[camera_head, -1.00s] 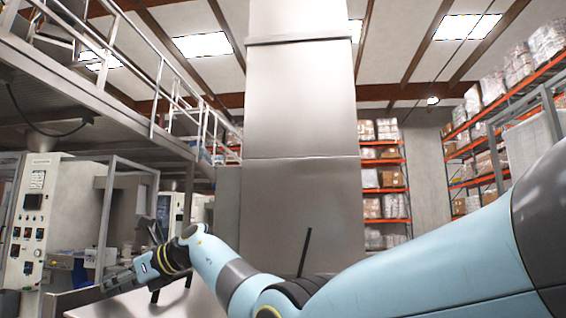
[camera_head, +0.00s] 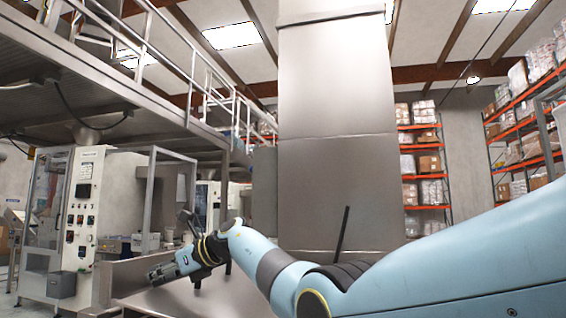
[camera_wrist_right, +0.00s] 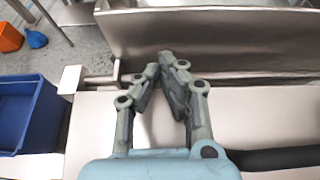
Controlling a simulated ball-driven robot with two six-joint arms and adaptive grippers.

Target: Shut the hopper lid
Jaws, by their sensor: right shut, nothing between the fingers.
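My right gripper (camera_head: 152,277) is low on the left of the head view, its arm reaching in from the right. It is shut and empty. The right wrist view shows its fingers (camera_wrist_right: 168,68) close together above a flat pale metal surface (camera_wrist_right: 90,125). Just beyond them are a metal rod and a sloping metal panel (camera_wrist_right: 200,32). My left gripper is not in view.
A tall metal duct (camera_head: 335,150) rises behind my arm, with a thin black bar (camera_head: 342,232) before it. A control cabinet (camera_head: 85,220) stands left under the mezzanine (camera_head: 60,100). The wrist view shows a blue bin (camera_wrist_right: 28,115) and an orange container (camera_wrist_right: 8,37) on the floor.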

